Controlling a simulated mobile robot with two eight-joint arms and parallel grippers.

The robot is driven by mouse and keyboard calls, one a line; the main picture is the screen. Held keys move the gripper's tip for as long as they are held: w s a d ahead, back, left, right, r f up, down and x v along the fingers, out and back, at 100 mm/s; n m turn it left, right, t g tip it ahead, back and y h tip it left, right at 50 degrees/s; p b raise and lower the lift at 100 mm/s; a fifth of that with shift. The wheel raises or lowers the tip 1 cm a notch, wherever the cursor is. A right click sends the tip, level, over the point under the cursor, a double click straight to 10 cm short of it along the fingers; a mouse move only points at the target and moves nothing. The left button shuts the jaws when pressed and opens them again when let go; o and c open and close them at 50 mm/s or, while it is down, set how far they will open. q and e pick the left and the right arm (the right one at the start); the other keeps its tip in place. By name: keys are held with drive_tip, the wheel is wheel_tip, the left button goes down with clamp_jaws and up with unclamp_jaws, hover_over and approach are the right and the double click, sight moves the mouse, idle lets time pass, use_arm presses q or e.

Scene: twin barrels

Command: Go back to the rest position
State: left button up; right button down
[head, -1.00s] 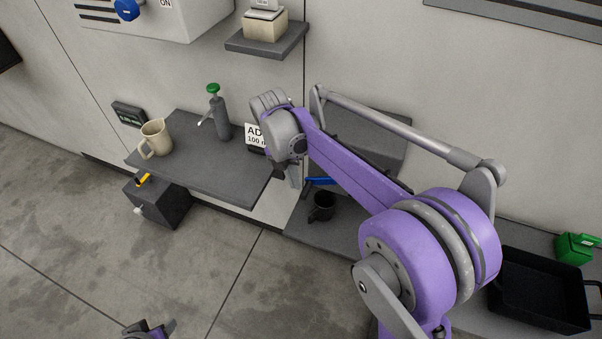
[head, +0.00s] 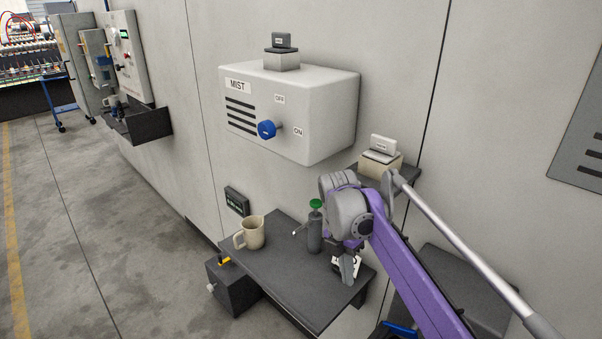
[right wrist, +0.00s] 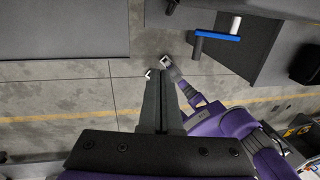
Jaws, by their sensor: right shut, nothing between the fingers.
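My right gripper (head: 348,268) shows in the head view at the end of the purple arm. It points down, shut and empty, in front of a small white sign (head: 338,267) by the right side of the grey shelf table (head: 285,275). It partly hides the sign. In the right wrist view its dark fingers (right wrist: 160,78) are together over the floor. A purple arm of mine also shows there, with a grey end that looks like my left gripper (right wrist: 180,75); its jaws are too unclear to read. My left gripper is out of the head view.
A beige mug (head: 254,233) and a grey bottle with a green top (head: 315,232) stand on the shelf table, the bottle close to my right gripper. A white MIST box (head: 290,110) with a blue knob hangs above. Open floor (head: 110,230) lies left.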

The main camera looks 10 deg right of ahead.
drive_tip(key=s+d+f+m+t, duration=0.1)
drive_tip(key=s+f+m+t, duration=0.2)
drive_tip(key=s+m, duration=0.8)
drive_tip(key=s+f+m+t+y, duration=0.1)
drive_tip(key=s+f+m+t, duration=0.3)
drive_tip(key=s+f+m, duration=0.3)
drive_tip(key=s+m, duration=0.5)
drive_tip(key=m, duration=0.2)
drive_tip(key=shift+s+d+f+m+y+p, duration=0.2)
drive_tip(key=shift+d+m+y+p, duration=0.1)
drive_tip(key=shift+d+m, duration=0.1)
drive_tip(key=shift+w+a, duration=0.1)
